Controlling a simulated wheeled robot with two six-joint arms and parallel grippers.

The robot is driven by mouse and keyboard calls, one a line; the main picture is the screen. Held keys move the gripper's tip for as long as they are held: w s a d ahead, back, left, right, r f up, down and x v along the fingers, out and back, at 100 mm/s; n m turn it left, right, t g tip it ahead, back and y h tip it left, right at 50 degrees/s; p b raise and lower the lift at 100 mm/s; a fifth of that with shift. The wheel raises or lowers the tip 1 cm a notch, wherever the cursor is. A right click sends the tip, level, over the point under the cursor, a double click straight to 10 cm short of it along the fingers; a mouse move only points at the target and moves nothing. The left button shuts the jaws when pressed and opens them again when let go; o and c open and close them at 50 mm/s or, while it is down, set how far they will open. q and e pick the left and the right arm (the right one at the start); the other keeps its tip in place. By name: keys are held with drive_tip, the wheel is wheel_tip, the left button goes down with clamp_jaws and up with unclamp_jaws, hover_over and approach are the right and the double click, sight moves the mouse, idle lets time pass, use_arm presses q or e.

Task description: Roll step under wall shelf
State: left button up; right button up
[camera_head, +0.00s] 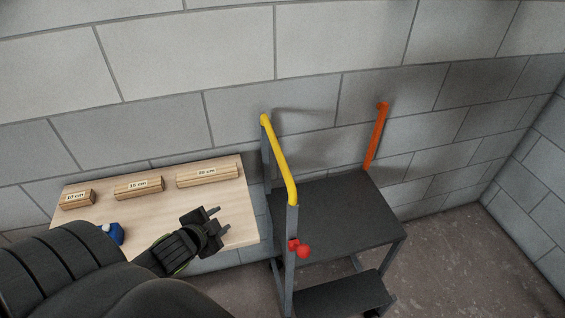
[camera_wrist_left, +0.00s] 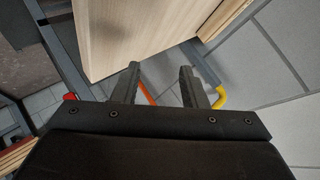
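The step (camera_head: 330,215) stands on the floor against the block wall, right of the wooden wall shelf (camera_head: 130,212). It has a dark platform, a lower tread (camera_head: 340,296), a yellow rail (camera_head: 279,160) on its left, an orange rail (camera_head: 376,138) on its right and a red knob (camera_head: 301,250) on the front left post. My left gripper (camera_head: 222,219) is open and empty over the shelf's right part, apart from the step. In the left wrist view its two fingers (camera_wrist_left: 159,70) are spread, with the shelf board (camera_wrist_left: 135,30) beyond. My right gripper is not in view.
Battens labelled 10 cm (camera_head: 77,199), 15 cm (camera_head: 139,187) and 20 cm (camera_head: 207,175) lie along the shelf's back. A blue object (camera_head: 115,234) is partly hidden by my left arm. Bare floor (camera_head: 465,260) lies right of the step, up to the side wall.

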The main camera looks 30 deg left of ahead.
sight(282, 164)
use_arm(q)
drive_tip(key=w+a+r+m+t+h, duration=0.1)
drive_tip(key=w+r+m+h, duration=0.1)
drive_tip(key=r+m+h, duration=0.65)
drive_tip(key=w+a+r+m+h, duration=0.25)
drive_tip(key=r+m+h, duration=0.3)
drive_tip(key=m, duration=0.55)
drive_tip(key=shift+n+y, duration=0.25)
drive_tip(key=shift+y, duration=0.05)
drive_tip(key=shift+p+x, duration=0.4)
drive_tip(key=shift+x, duration=8.5)
drive_tip(key=shift+d+r, duration=0.1)
drive_tip(key=shift+r, duration=0.1)
clamp_jaws()
